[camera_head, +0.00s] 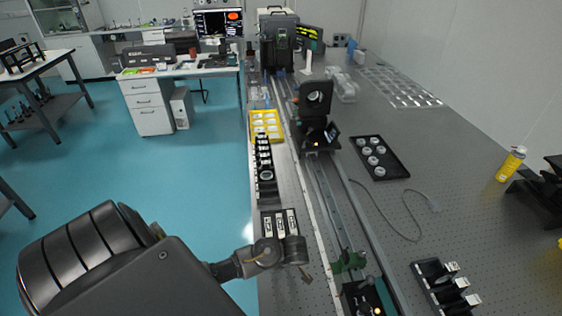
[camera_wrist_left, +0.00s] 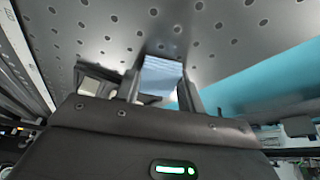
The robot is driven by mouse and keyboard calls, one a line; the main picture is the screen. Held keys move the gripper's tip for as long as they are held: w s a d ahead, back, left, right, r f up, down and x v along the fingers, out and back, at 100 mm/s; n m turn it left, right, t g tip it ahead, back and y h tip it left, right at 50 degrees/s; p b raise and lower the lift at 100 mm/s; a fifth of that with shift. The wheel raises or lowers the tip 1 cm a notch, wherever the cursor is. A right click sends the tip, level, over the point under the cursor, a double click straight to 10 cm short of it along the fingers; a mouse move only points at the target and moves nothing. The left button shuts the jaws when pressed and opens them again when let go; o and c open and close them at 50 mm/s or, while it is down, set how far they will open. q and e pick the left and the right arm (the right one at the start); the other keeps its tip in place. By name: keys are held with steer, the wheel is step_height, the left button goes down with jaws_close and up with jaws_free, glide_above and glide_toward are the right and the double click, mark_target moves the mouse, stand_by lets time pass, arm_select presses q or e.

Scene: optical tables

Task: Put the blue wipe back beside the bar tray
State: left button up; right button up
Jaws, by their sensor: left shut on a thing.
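The blue wipe (camera_wrist_left: 162,76) is a pale blue folded piece between the two fingers of my left gripper (camera_wrist_left: 164,88) in the left wrist view. The gripper is shut on it, close to the perforated table top. In the head view my left arm reaches in from the lower left, and I cannot make out the wipe there. A small black tray with white bars (camera_head: 280,222), which looks like the bar tray, lies on the table's left strip just beyond my left wrist. Its near end is partly hidden by my arm. My right gripper is not in view.
A black row of holders (camera_head: 264,165) and a yellow tray (camera_head: 266,125) stand farther along the left edge. A long rail (camera_head: 325,195) with a black mount (camera_head: 316,112) runs to the right. Another black holder (camera_head: 447,288) stands at the lower right. Blue floor lies left of the table edge.

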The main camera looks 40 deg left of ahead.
arm_select(q)
steer(key=shift+s+d+f, duration=0.1)
steer(key=shift+s+f, duration=0.1)
steer(key=o, duration=1)
steer(key=shift+f, duration=0.25)
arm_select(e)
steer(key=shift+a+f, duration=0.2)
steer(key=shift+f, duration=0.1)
arm_select(q)
steer(key=shift+s, duration=0.1)
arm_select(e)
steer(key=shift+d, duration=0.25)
arm_select(q)
steer(key=shift+r, duration=0.4)
steer(key=b+v, duration=0.2)
steer(key=v, duration=0.3)
steer(key=shift+p+v, duration=0.75)
steer(key=shift+v, duration=2.3)
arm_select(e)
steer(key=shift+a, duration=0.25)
